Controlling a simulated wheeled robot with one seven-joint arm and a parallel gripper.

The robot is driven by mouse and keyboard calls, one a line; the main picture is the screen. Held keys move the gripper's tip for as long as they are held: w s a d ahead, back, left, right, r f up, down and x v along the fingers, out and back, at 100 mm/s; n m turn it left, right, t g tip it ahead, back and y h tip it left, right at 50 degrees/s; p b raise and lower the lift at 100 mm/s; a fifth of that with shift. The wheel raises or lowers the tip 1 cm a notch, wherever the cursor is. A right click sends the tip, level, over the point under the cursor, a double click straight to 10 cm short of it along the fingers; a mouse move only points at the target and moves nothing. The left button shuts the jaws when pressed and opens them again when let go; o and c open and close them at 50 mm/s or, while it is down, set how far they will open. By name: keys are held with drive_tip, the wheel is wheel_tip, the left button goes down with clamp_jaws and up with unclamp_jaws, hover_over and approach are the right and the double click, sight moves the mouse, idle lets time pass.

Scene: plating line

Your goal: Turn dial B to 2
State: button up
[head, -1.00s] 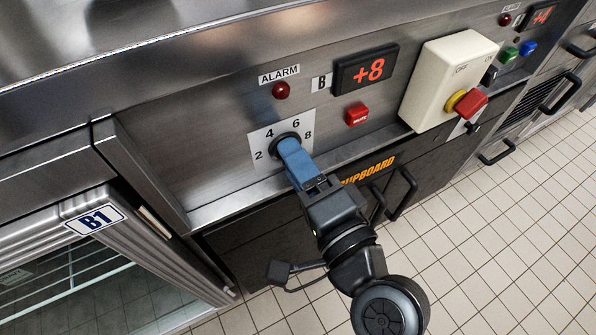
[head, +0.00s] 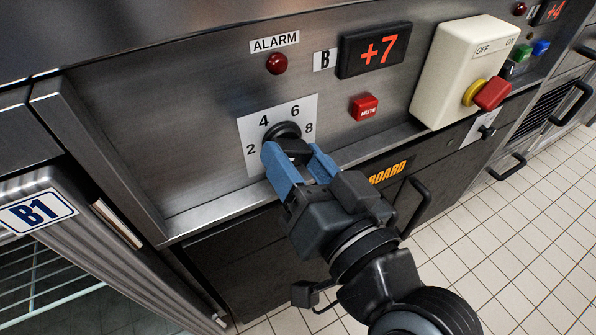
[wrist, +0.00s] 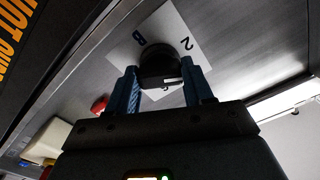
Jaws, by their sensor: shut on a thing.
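Dial B (head: 283,131) is a black knob on a white plate (head: 252,128) marked 2, 4, 6 and 8, on the steel panel. In the wrist view the knob (wrist: 159,66) sits between the two blue fingers. My gripper (head: 293,160) is shut on the knob, one finger on each side. The display beside the letter B (head: 375,50) reads +7 in red.
A red alarm lamp (head: 277,64) and a red MUTE button (head: 364,107) are near the dial. A cream switch box (head: 455,70) with a red and yellow knob is to the right. A steel ledge (head: 205,213) runs below. The B1 glass-fronted cabinet (head: 38,211) is at lower left.

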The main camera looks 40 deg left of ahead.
drive_tip(key=n+b, duration=0.3)
drive_tip(key=n, duration=0.2)
drive_tip(key=shift+f+b, duration=0.2)
drive_tip(key=shift+b, duration=0.1)
drive_tip(key=shift+n, duration=0.3)
drive_tip(key=o, duration=1)
drive_tip(key=shift+r, duration=0.15)
drive_tip(key=shift+o, duration=0.2)
drive_tip(key=shift+d, duration=0.1)
drive_tip(key=p+v, duration=0.1)
drive_tip(key=v, duration=0.6)
drive_tip(key=shift+d, duration=0.25)
drive_tip(key=shift+s, duration=0.1)
